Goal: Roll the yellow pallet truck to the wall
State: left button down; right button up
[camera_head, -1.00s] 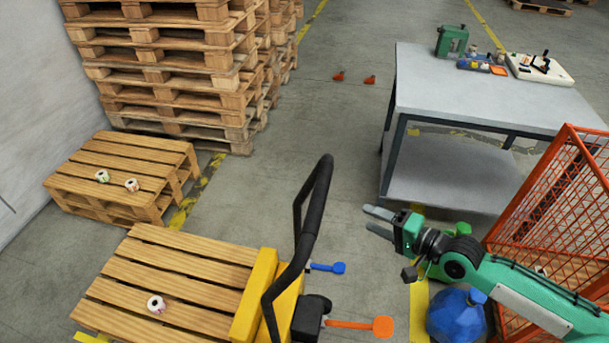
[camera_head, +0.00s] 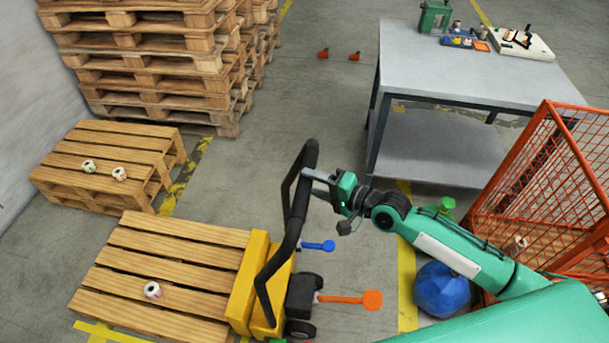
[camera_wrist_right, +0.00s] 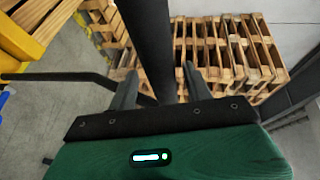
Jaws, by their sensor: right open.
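The yellow pallet truck (camera_head: 243,285) stands at lower centre in the head view, under a wooden pallet (camera_head: 165,268) that bears a small label roll (camera_head: 152,290). Its black loop handle (camera_head: 299,190) rises on the right side. My right gripper (camera_head: 312,184) is at the handle's upper right part. In the right wrist view the black handle bar (camera_wrist_right: 150,45) runs between the two open fingers (camera_wrist_right: 160,85); I cannot tell whether they touch it. The grey wall (camera_head: 30,100) is at the far left. My left gripper is not in view.
A low pallet stack (camera_head: 110,165) with two rolls stands near the wall, behind it a tall pallet stack (camera_head: 150,60). A grey table (camera_head: 470,75), orange mesh cage (camera_head: 540,190) and blue bag (camera_head: 445,290) are at right.

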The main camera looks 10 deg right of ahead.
aim_at(304, 180)
jog(key=shift+x, duration=1.6)
grip_shut()
